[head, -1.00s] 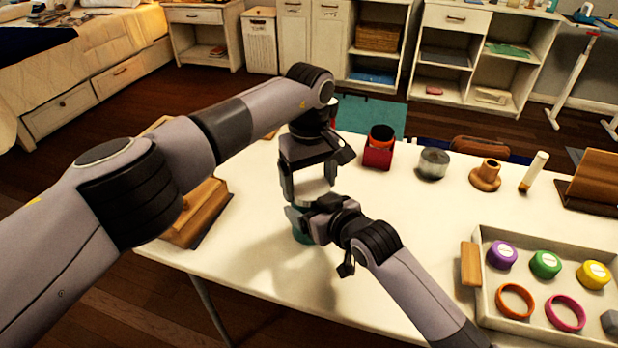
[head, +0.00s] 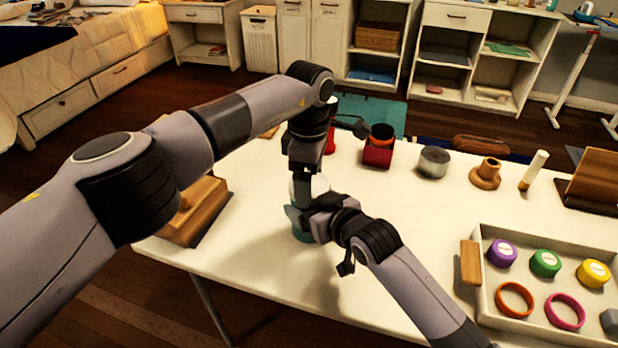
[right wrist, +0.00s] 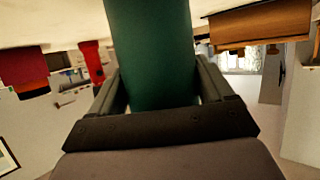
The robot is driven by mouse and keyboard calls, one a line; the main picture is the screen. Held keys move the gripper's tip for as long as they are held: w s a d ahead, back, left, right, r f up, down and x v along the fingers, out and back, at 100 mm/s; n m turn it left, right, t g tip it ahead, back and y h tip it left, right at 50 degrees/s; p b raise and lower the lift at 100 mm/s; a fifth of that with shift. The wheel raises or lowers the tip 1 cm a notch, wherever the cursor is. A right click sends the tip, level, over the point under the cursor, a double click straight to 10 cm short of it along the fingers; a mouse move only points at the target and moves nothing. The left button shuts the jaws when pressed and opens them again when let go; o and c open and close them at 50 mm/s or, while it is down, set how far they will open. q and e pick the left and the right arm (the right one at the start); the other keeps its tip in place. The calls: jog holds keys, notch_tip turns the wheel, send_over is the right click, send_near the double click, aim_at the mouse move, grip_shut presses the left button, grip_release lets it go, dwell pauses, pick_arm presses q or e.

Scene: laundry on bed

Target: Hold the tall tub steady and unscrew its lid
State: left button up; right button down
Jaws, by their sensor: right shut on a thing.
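The tall tub (head: 300,228) is teal and stands upright on the white table, left of its middle. My right gripper (head: 308,214) is shut around its side. In the right wrist view the tub's dark green body (right wrist: 150,50) is between the two fingers. A pale lid-like part (head: 296,190) shows at the tub's top, mostly hidden. My left gripper (head: 308,186) points straight down over the tub's top, turned edge-on, with one finger in front of the pale part. The far finger is hidden, so I cannot tell whether it grips the lid.
A wooden block stand (head: 200,210) is left of the tub. A red box (head: 378,152), a grey jar (head: 433,162) and a wooden spool (head: 486,174) stand toward the back. A tray (head: 485,300) with coloured lids and rings is at right. The table's middle is clear.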

pick_arm(q)
jog(key=o, duration=1)
jog(key=shift+r, duration=2.35)
notch_tip(320, 180, up, 3)
jog(key=m, duration=0.5)
jog(key=shift+r, duration=0.1)
jog(key=shift+f, duration=3.95)
jog(key=c, duration=1)
